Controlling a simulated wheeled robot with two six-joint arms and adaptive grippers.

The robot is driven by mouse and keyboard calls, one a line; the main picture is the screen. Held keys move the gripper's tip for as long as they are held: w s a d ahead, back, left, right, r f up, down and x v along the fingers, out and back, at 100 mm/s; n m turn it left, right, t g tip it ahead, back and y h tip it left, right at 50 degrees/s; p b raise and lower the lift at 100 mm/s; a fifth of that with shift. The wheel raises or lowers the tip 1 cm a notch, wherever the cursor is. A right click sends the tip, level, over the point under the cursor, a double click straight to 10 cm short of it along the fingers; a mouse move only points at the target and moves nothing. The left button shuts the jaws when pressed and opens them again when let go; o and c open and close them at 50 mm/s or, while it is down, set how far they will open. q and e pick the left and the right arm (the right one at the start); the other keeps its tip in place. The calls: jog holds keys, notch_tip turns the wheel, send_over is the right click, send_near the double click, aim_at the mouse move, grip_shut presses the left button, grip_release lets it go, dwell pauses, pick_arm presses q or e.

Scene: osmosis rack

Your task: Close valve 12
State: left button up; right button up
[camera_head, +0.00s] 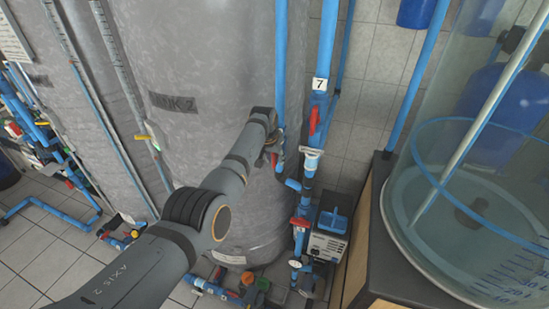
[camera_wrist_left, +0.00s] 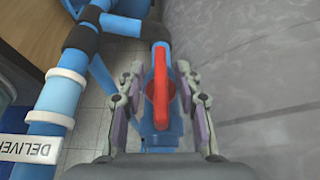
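In the left wrist view, a valve with a long red handle (camera_wrist_left: 160,85) sits on a blue pipe (camera_wrist_left: 160,140) beside the grey tank. The handle lies lengthwise between the two fingers of my left gripper (camera_wrist_left: 160,80). The fingers are apart, with a gap visible on each side of the handle. In the head view, my left gripper (camera_head: 274,150) is at the front of the grey tank, beside the blue pipes. The valve there is mostly hidden by my wrist. No number 12 is readable in either view. My right gripper is not in view.
A label 7 (camera_head: 320,84) marks a blue pipe just right of my gripper, with another red-handled valve (camera_head: 313,120) below it. A grey pump box (camera_head: 328,243) is on the floor. A clear water tank (camera_head: 470,190) fills the right. The grey tank (camera_head: 215,60) stands close behind my gripper.

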pick_arm(q)
grip_shut()
jog(key=shift+f+y, duration=0.1)
jog(key=shift+y, duration=0.6)
jog(key=shift+m+t+y+b, duration=0.3)
jog(key=shift+y, duration=0.2)
grip_release()
